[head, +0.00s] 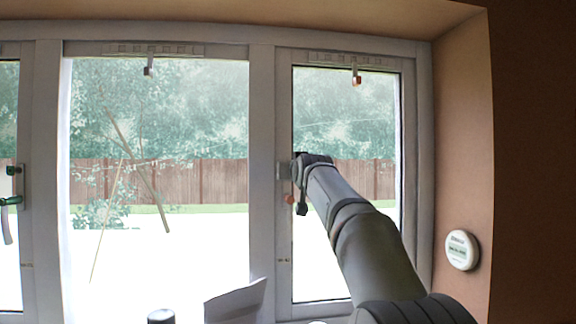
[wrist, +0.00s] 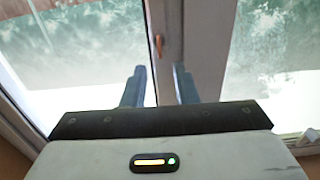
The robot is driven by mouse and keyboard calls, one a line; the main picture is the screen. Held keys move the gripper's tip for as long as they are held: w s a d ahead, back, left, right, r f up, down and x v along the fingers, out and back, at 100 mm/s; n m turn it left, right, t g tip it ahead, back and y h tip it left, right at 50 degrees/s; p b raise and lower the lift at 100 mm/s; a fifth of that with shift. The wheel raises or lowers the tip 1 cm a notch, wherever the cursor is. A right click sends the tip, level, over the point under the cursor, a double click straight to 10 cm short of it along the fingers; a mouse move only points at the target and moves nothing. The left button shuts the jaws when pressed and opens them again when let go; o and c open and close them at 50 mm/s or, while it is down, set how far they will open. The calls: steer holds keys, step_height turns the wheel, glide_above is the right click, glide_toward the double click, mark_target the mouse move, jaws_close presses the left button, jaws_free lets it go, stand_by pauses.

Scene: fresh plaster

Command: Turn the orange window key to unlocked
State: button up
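The orange window key (wrist: 159,46) shows in the wrist view on the pale window frame, just beyond and between my fingertips. A small orange part, which looks like the same key (head: 289,199), shows in the head view at the left edge of the right-hand window, partly hidden by my gripper. My gripper (wrist: 159,69) has its two blue-grey fingers spread apart with nothing between them. In the head view my gripper (head: 298,182) is at the window frame, mostly hidden by my arm. I cannot tell whether the key is touched, or its exact turn.
A green-handled latch (head: 12,200) is on the left window. Small catches hang at the top of the middle window (head: 148,70) and the right window (head: 356,79). A round white device (head: 461,250) is on the right wall. A pale sheet (head: 236,302) stands below.

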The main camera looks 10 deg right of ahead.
steer(key=w+p, duration=0.3)
steer(key=w, duration=0.2)
steer(key=shift+w+r, duration=0.1)
steer(key=shift+w, duration=0.65)
steer(key=shift+c, duration=0.3)
jaws_close()
